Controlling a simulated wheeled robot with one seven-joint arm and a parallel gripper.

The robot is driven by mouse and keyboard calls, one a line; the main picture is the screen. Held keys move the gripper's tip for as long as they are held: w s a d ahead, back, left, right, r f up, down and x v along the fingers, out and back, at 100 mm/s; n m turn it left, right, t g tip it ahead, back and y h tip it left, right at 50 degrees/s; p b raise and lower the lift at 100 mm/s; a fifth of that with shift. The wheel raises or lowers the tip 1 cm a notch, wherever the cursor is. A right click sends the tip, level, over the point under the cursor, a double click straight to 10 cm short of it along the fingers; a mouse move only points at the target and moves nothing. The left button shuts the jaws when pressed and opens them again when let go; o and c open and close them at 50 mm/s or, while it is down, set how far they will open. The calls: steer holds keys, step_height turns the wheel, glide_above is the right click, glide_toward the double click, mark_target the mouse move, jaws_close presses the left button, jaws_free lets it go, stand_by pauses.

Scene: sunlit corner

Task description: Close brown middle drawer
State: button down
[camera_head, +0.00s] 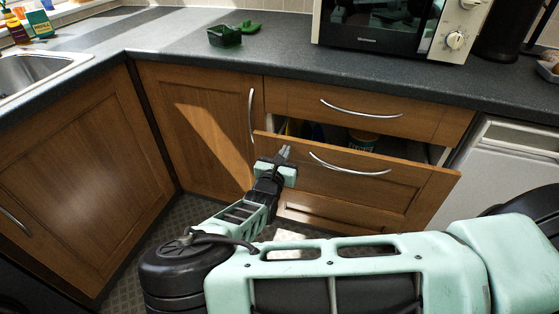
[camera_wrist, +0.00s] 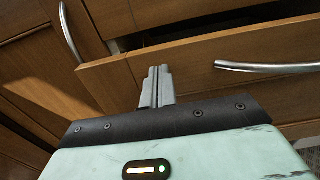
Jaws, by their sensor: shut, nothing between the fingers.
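The brown middle drawer (camera_head: 400,184) stands pulled out below a shut top drawer, in the head view. Its curved metal handle (camera_head: 348,171) is right of my gripper (camera_head: 284,153). Some items show inside the drawer through the gap above its front. My gripper's fingers are together and empty, in front of the drawer's left part. In the wrist view, the fingers (camera_wrist: 158,88) point at the drawer front (camera_wrist: 205,72), left of the handle (camera_wrist: 268,68). I cannot tell whether the fingertips touch the drawer front.
The top drawer (camera_head: 395,112) is shut. A cupboard door (camera_head: 190,120) with an upright handle is to the left. The countertop (camera_head: 270,60) above bears a microwave (camera_head: 378,30) and a green container (camera_head: 225,36). A white appliance (camera_head: 507,165) stands at the right.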

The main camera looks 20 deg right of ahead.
steer(key=p+x, duration=0.1)
steer(key=x, duration=1)
steer(key=shift+w+d, duration=0.2)
steer(key=shift+w, duration=0.05)
steer(key=shift+r, duration=0.25)
